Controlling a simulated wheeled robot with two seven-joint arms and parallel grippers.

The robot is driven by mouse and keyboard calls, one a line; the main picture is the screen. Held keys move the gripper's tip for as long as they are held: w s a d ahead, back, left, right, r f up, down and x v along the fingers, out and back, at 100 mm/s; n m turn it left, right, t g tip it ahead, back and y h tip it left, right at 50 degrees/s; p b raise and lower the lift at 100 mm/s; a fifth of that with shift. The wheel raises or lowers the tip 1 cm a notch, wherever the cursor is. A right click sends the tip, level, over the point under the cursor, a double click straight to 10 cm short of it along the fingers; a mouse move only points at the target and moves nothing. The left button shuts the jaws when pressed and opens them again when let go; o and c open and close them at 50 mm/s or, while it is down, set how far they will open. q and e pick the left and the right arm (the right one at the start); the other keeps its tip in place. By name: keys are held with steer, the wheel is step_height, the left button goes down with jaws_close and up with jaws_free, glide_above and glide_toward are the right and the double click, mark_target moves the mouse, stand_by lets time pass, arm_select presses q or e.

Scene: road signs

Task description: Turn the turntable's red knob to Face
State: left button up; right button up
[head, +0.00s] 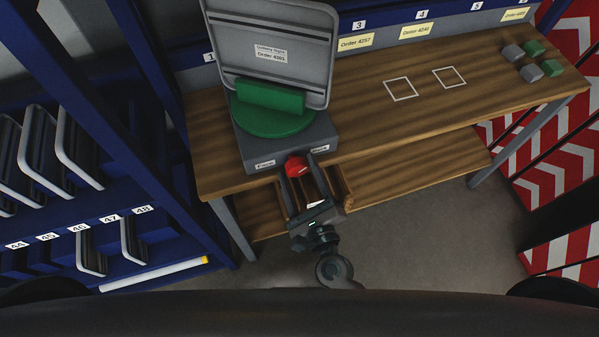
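The turntable (245,150) is a grey box on the wooden bench, with a green round plate (272,127) on top. A green block on the plate holds up a grey sign panel (240,40), its back with a label turned to me. The red knob (297,166) is on the box's front edge, between the Face label (265,163) at left and the Back label (320,149) at right. Its exact pointing direction is unclear. My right gripper (302,172) reaches up to the knob, fingers apart at either side of it; contact is unclear. My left gripper is out of view.
The wooden bench (370,120) has two white square outlines and several grey and green blocks (533,58) at the right. A lower shelf (420,170) runs beneath it. A blue rack (110,195) with sign panels stands at left. Red-and-white chevron boards stand at right.

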steer(key=shift+s+d+f, duration=0.15)
steer(key=shift+s, duration=0.3)
arm_select(q)
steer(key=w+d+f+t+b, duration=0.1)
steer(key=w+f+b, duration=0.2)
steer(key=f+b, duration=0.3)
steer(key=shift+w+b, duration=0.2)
steer(key=shift+b, duration=0.1)
arm_select(e)
steer(key=v, duration=1.6)
steer(key=shift+s+r, duration=0.2)
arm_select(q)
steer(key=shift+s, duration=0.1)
arm_select(e)
steer(key=shift+c, duration=0.2)
